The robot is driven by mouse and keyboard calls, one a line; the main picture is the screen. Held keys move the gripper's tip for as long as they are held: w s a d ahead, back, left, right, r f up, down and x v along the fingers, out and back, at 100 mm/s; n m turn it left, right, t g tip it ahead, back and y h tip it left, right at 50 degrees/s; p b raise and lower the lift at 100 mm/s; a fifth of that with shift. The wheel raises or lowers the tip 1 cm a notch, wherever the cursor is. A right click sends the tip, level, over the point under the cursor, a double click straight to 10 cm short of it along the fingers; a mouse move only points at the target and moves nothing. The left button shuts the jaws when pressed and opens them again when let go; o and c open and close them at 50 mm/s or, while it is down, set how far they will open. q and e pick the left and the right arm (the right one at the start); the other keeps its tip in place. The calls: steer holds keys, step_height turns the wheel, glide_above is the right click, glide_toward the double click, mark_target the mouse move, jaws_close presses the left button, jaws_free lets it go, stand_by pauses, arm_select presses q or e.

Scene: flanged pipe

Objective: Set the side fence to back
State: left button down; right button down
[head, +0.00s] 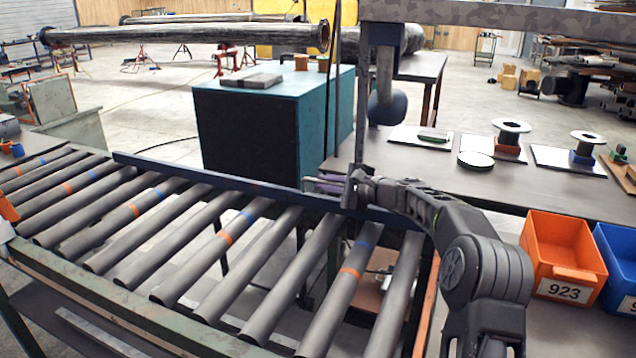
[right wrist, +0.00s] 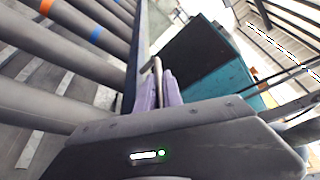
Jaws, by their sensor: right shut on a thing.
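The side fence (head: 235,182) is a long dark blue bar lying across the far ends of the conveyor rollers (head: 215,240). It also shows in the right wrist view (right wrist: 137,55), running up beside the rollers. My right gripper (head: 325,185) is at the fence's right half, just over its top edge. In the right wrist view, its purple fingers (right wrist: 161,90) are shut on a thin pale handle (right wrist: 157,72) beside the fence. Most of the handle is hidden by the fingers.
A teal cabinet (head: 270,115) stands behind the conveyor. A grey post with a rounded end (head: 385,105) hangs above the bench (head: 465,178) at the right. An orange bin (head: 562,262) and a blue bin (head: 618,265) are at the right. Some rollers carry orange and blue bands.

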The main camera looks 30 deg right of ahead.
steer(key=shift+w+d, duration=0.65)
steer(key=shift+d, duration=0.05)
arm_select(q)
steer(key=shift+r, duration=0.7)
arm_select(e)
steer(key=c, duration=1.5)
jaws_free()
steer(key=shift+s, duration=0.1)
steer(key=shift+s+d, duration=0.25)
steer(key=shift+s, duration=0.25)
arm_select(q)
steer(key=shift+f+b, duration=0.6)
steer(key=shift+f, duration=0.25)
arm_select(e)
steer(key=v, duration=0.6)
steer(key=shift+s+r, duration=0.2)
steer(key=shift+s, duration=0.05)
